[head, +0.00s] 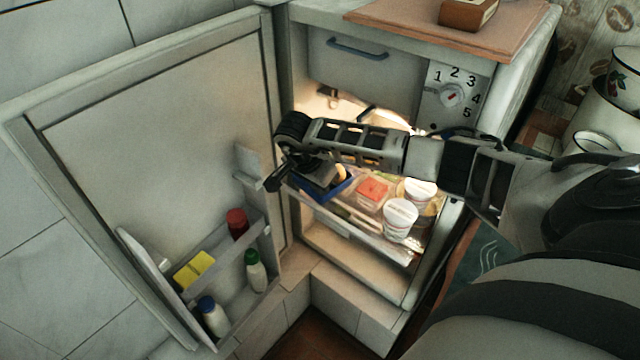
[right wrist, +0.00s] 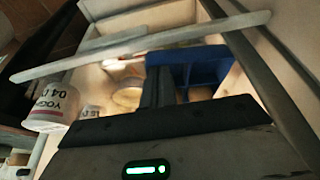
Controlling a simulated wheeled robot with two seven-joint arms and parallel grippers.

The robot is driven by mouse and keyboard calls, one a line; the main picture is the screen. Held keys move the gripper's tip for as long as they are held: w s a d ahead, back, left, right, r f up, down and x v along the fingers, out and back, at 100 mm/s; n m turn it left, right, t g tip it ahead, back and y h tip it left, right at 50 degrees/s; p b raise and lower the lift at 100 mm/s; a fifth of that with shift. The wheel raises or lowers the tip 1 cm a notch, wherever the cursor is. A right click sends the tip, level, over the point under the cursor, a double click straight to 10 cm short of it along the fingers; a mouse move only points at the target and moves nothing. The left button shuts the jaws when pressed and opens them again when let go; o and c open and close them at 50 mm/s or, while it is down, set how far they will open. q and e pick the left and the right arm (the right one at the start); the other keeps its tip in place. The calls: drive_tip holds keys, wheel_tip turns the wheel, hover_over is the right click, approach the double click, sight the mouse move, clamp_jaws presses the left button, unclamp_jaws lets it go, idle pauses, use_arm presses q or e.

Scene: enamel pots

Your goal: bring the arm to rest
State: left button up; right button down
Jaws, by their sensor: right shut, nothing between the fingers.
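My right arm reaches in from the right across the front of an open fridge (head: 355,275). My right gripper (head: 272,181) is at its far end, by the inner edge of the open door (head: 150,110). Its dark fingers are shut and empty; they also show in the right wrist view (right wrist: 159,88). A blue container (head: 328,193) stands on the fridge shelf just below and right of the gripper; it shows behind the fingers in the right wrist view (right wrist: 205,66). I cannot tell whether they touch. My left gripper is not in view.
White yogurt tubs (head: 400,216) and a red-topped pack (head: 373,190) stand on the shelf. The door rack holds a red-capped jar (head: 237,222), a yellow box (head: 194,269) and bottles (head: 256,272). A brown box (head: 467,13) lies on the board above. Floor space is narrow.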

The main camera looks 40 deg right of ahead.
drive_tip(key=p+v, duration=0.6)
drive_tip(key=v, duration=0.3)
drive_tip(key=shift+d, duration=0.1)
